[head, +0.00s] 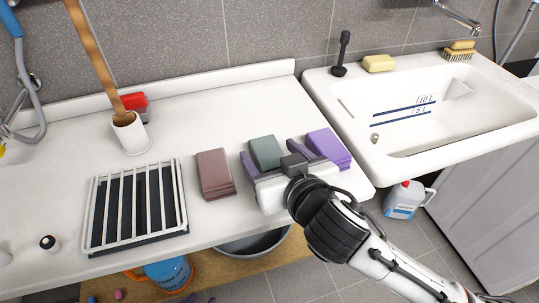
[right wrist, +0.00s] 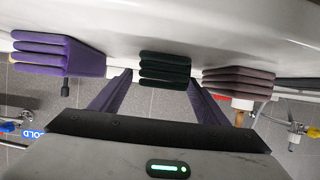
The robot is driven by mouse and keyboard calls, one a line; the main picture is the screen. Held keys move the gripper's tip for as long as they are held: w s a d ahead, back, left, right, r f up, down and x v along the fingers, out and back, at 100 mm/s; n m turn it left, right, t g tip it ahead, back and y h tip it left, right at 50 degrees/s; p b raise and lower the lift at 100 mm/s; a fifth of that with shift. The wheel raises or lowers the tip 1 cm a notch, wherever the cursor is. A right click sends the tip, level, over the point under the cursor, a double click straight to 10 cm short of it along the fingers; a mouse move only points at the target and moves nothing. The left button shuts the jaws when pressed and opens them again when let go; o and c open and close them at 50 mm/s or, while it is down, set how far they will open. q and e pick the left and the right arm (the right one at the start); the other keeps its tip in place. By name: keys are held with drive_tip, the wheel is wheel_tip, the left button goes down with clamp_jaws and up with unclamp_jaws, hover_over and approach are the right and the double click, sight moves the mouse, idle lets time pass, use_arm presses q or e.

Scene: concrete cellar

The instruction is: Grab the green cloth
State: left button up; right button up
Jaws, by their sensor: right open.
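The green cloth (head: 265,150) is folded into a small block and lies near the counter's front edge. In the right wrist view the green cloth (right wrist: 165,68) looks dark and stands centred ahead of the jaws. My right gripper (head: 268,151) is open, its two purple-grey fingers pointing at the cloth, one towards each side. In the right wrist view, my right gripper (right wrist: 158,79) has nothing clamped in it; whether the fingers touch the cloth I cannot tell. My left gripper is not in view.
A mauve folded cloth (head: 215,174) lies left of the green one, a purple folded cloth (head: 329,147) right. A dish rack (head: 136,207) stands further left, a white holder (head: 130,134) behind it. A sink (head: 460,122) is at right. The counter behind the cloths is clear.

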drive_tip(key=shift+w+a+f, duration=0.15)
drive_tip(key=shift+w+f, duration=0.05)
drive_tip(key=shift+w, duration=0.3)
drive_tip(key=c, duration=1.1)
